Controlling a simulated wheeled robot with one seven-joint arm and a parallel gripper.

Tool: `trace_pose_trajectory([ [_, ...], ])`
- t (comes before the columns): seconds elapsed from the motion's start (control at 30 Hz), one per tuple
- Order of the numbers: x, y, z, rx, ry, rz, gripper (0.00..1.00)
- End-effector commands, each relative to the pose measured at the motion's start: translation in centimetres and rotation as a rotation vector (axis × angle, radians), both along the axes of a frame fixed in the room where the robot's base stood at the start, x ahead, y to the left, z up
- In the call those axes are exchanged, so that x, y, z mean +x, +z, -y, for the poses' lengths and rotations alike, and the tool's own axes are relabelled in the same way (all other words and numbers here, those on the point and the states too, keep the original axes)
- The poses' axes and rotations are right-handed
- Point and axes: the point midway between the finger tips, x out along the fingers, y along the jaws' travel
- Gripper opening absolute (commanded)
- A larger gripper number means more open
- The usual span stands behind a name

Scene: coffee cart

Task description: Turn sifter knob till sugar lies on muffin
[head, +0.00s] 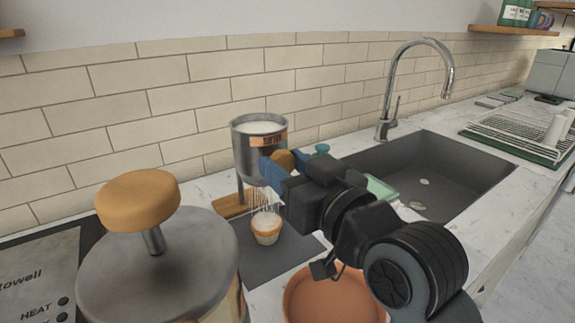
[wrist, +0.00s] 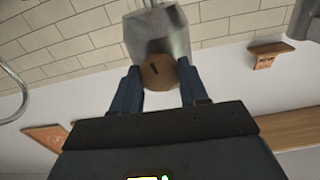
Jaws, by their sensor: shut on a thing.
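The metal sifter (head: 245,150) holds white sugar and stands on a post over a dark mat (head: 292,252). Its round wooden knob (head: 286,159) faces my arm. My gripper (head: 275,165) is shut on the knob, with blue fingers on both sides. In the wrist view the fingers flank the knob (wrist: 160,72), which has a dark mark on its face, and the sifter body (wrist: 158,35) is behind it. The muffin (head: 267,228) sits on the mat below the sifter. Thin streaks of falling sugar show above it, and its top looks pale. How much sugar lies there is hard to tell.
A large metal canister (head: 170,270) with a wooden-knobbed lid stands at the front left. A terracotta bowl (head: 335,300) sits below my arm. A grey sink (head: 450,170) with a tall faucet (head: 385,115) is on the right. The tiled wall is close behind the sifter.

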Motion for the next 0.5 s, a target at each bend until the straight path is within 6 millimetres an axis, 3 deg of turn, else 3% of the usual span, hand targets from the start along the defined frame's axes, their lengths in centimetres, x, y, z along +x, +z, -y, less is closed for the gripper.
trace_pose_trajectory([
  [0.03,0.02,-0.26,-0.03,-0.002,0.0,-0.005,0.13],
  [0.07,0.02,-0.26,-0.03,-0.002,0.0,-0.005,0.45],
  [0.1,0.02,-0.24,-0.03,-0.002,0.0,-0.005,0.49],
  [0.3,0.01,-0.12,-0.02,-0.002,0.0,-0.002,0.68],
  [0.5,0.0,-0.06,0.0,-0.001,0.0,0.0,0.69],
])
